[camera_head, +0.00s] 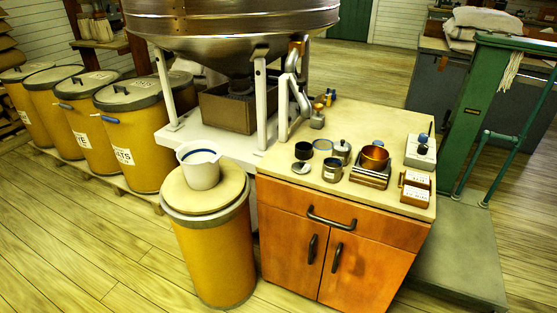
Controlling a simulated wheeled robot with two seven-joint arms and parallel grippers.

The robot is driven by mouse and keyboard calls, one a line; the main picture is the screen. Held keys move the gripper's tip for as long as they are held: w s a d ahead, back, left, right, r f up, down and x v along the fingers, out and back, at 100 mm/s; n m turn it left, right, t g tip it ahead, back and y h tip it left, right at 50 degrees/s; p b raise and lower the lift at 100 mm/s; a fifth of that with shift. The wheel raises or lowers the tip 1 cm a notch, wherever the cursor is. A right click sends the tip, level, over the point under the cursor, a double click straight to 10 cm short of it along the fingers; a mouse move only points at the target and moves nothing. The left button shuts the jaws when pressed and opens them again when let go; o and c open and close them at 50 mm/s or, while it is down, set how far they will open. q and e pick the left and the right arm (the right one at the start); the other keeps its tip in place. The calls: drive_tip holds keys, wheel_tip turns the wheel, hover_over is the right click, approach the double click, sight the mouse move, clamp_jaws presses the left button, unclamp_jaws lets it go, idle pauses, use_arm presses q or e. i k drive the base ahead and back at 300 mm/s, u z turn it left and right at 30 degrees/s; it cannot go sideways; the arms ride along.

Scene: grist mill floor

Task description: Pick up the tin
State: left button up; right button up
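Several small round containers stand in a group on the beige top of the orange cabinet (285,161). A short grey tin with a pale label (332,171) is at the front of the group. A dark round container (303,151) and a blue-grey one (322,147) stand behind it. A silver canister with a knobbed lid (342,150) is just right of them. A small round lid-like piece (301,168) lies at the left front. I cannot tell which of these is the task's tin. Neither of my grippers is in view.
An amber bowl (375,157) sits on a small scale-like stand, right of the tins. A wooden block with white cards (415,188) and a grey device (421,152) are further right. A white jug (199,166) stands on a yellow drum. The cabinet's front strip is clear.

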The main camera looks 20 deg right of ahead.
sight(332, 166)
drive_tip(key=u, duration=0.1)
drive_tip(key=i, duration=0.95)
drive_tip(key=z, duration=0.4)
